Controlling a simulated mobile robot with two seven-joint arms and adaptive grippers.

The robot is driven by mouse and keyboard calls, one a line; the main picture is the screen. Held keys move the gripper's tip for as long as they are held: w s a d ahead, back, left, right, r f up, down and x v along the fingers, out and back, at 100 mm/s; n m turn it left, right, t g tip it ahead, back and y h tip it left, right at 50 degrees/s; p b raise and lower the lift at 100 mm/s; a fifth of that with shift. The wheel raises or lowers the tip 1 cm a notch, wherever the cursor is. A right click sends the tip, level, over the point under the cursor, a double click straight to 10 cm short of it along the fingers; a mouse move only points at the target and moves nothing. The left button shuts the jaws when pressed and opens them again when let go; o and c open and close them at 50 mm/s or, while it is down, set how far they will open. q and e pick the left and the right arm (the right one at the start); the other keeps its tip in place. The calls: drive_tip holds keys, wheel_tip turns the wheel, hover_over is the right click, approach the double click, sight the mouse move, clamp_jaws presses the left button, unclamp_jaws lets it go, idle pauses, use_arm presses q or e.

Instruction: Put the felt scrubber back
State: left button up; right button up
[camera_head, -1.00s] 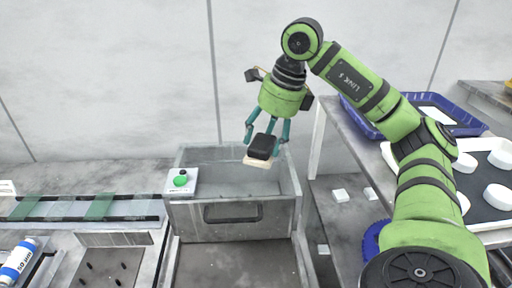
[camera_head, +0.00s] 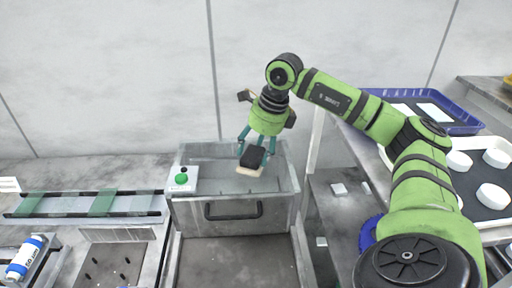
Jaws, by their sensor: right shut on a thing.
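The felt scrubber (camera_head: 252,158) has a black grip on top and a pale felt pad underneath. My right gripper (camera_head: 257,145) is shut on its black grip and holds it over the grey metal bin (camera_head: 219,228). In the picture the pad overlaps the bin's opening, and I cannot tell how high above the bin floor it is. My left gripper is not in view.
A green button box (camera_head: 181,179) stands at the bin's left edge. A conveyor-like strip (camera_head: 75,205) and a white-and-blue bottle (camera_head: 25,258) lie at left. At right are a blue tray (camera_head: 459,124), a dark tray with white discs (camera_head: 490,195) and small white blocks (camera_head: 339,189).

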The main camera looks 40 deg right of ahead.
drive_tip(key=o, duration=1.1)
drive_tip(key=shift+r, duration=0.6)
drive_tip(key=v, duration=1.1)
drive_tip(key=shift+s, duration=0.15)
